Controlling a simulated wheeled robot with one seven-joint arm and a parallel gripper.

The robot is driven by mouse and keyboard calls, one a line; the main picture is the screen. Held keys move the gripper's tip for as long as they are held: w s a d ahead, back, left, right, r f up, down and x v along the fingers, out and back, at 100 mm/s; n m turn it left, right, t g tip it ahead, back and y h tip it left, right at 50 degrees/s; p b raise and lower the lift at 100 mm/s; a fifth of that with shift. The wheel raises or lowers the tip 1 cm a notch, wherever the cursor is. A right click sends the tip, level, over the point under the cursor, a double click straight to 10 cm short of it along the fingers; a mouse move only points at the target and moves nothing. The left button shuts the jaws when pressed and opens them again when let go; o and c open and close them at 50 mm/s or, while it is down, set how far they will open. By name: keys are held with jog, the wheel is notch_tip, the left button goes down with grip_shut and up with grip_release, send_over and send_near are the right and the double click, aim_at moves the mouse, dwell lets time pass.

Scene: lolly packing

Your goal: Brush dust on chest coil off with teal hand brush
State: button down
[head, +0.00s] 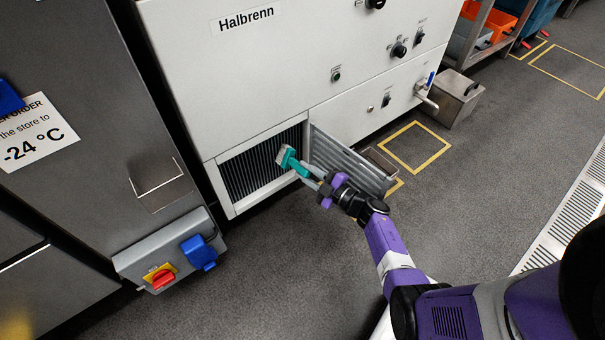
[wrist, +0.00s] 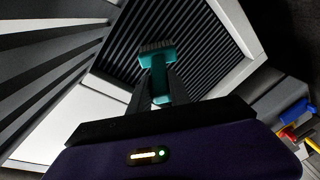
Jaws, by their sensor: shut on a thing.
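The teal hand brush (head: 290,160) is in my gripper (head: 318,178), which is shut on its handle. The brush (wrist: 158,65) also shows in the wrist view, held between the fingers of my gripper (wrist: 160,90), its bristled head facing the dark fins. The coil (head: 250,172) is a panel of dark upright fins in a low opening of the white Halbrenn cabinet. The brush head is in front of the coil's right part; I cannot tell whether it touches. The coil (wrist: 205,35) fills the upper middle of the wrist view. Dust is too small to make out.
A louvred door (head: 345,160) stands open to the right of the coil, close beside my gripper. A grey cabinet (head: 110,110) with a switch box (head: 170,255) stands at left. A metal bin (head: 452,98) is at the right. The floor in front is clear.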

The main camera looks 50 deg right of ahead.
jog(key=shift+s+d+r, duration=0.1)
jog(key=shift+d, duration=0.5)
jog(key=shift+a, duration=0.1)
jog(key=shift+w+a, duration=0.2)
jog(key=shift+a, duration=0.45)
jog(key=shift+w+a, duration=0.2)
jog(key=shift+a, duration=0.5)
jog(key=shift+w+a+p, duration=0.2)
jog(key=shift+a, duration=0.35)
jog(key=shift+w+a+p, duration=0.15)
jog(key=shift+a+p, duration=0.05)
jog(key=shift+a, duration=0.5)
